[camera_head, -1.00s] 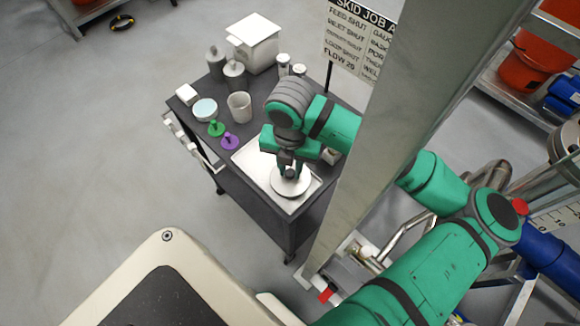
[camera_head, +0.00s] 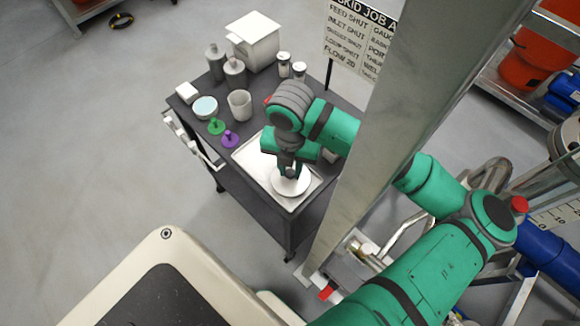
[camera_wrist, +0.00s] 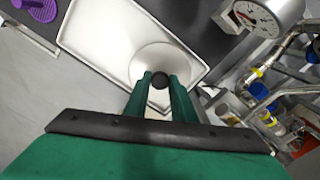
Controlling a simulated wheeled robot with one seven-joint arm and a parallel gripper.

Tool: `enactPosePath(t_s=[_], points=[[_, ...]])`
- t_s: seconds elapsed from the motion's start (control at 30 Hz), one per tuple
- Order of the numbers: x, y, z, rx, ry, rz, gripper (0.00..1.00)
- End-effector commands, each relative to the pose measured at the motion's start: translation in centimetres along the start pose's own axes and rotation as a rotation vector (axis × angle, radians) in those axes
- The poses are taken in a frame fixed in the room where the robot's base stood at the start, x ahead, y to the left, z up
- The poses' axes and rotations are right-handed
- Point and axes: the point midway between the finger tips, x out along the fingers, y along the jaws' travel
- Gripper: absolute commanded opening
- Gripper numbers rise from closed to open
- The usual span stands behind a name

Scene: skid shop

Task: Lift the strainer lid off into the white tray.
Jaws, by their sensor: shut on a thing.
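The strainer lid (camera_head: 291,184) is a pale round disc with a dark knob. It is at the near right part of the white tray (camera_head: 247,155) on the dark cart. My gripper (camera_head: 290,172) is above the lid with its fingers on the knob. In the wrist view, the green fingers (camera_wrist: 160,80) are shut on the dark knob, and the lid (camera_wrist: 160,58) lies over the tray (camera_wrist: 90,45). The lid looks flat and within the tray's rim. I cannot tell whether it touches the tray floor.
On the cart stand a green piece (camera_head: 216,126), a purple piece (camera_head: 229,139), a cup (camera_head: 240,105), a bowl (camera_head: 205,107), grey bottles (camera_head: 235,72) and a white box (camera_head: 253,42). A steel post (camera_head: 400,130) rises right of the cart. A gauge (camera_wrist: 255,18) shows in the wrist view.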

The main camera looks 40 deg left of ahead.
Motion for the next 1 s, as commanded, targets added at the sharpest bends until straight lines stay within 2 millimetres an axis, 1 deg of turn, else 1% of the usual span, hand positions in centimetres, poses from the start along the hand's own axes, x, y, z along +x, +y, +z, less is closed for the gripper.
enactPosePath(t_s=[0.3,0.77,0.97,1.0], points=[[0.7,0.05,-0.01,-0.001,0.0,0.0,0.1],[0.91,0.18,-0.05,-0.004,0.0,0.0,0.1],[0.91,0.54,-0.07,-0.012,0.0,0.0,0.1],[0.91,0.54,-0.07,-0.012,0.0,0.0,0.32]])
